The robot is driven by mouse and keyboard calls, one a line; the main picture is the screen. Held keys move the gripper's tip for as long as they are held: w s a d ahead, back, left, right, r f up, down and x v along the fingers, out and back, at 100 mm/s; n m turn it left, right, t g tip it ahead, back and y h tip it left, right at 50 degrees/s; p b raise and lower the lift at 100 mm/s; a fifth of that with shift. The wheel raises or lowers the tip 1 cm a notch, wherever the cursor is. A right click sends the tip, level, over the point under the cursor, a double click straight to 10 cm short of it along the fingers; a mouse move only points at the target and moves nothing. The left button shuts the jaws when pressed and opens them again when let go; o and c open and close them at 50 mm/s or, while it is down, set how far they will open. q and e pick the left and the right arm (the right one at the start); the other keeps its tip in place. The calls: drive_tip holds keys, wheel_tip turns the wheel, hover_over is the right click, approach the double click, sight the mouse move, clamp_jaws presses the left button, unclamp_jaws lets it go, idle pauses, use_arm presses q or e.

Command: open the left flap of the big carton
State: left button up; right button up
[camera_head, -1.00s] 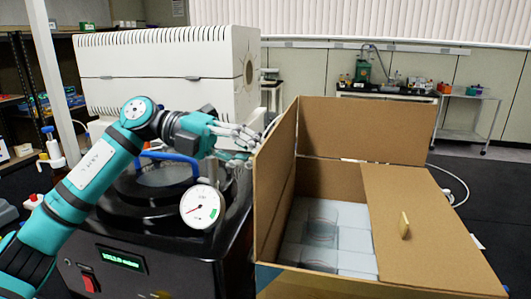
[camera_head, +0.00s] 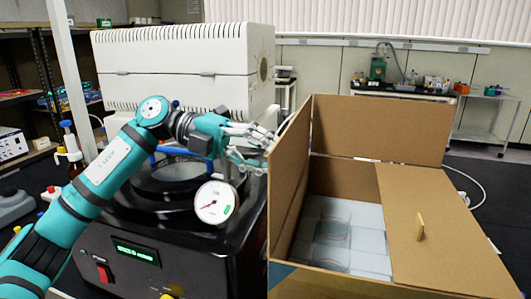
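The big brown carton (camera_head: 340,279) stands at the right in the head view. Its left flap (camera_head: 289,180) stands up, close to upright with a slight lean. The back flap (camera_head: 380,128) is also upright. The right flap (camera_head: 440,235) lies flat over the right part of the opening, with a small tan tab on it. My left gripper (camera_head: 262,150) is at the upper left edge of the left flap, on its outer side. Its fingers look spread, but whether they touch the flap I cannot tell. My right gripper is out of view.
Clear-lidded boxes (camera_head: 335,235) lie inside the carton. The black freeze dryer (camera_head: 190,250) with a round gauge (camera_head: 213,202) stands just left of the carton, under my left arm. A white machine (camera_head: 185,65) is behind it. Shelves are at far left.

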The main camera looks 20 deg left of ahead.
use_arm(q)
drive_tip(key=shift+r, duration=0.1)
drive_tip(key=v, duration=1.2)
idle(0.4)
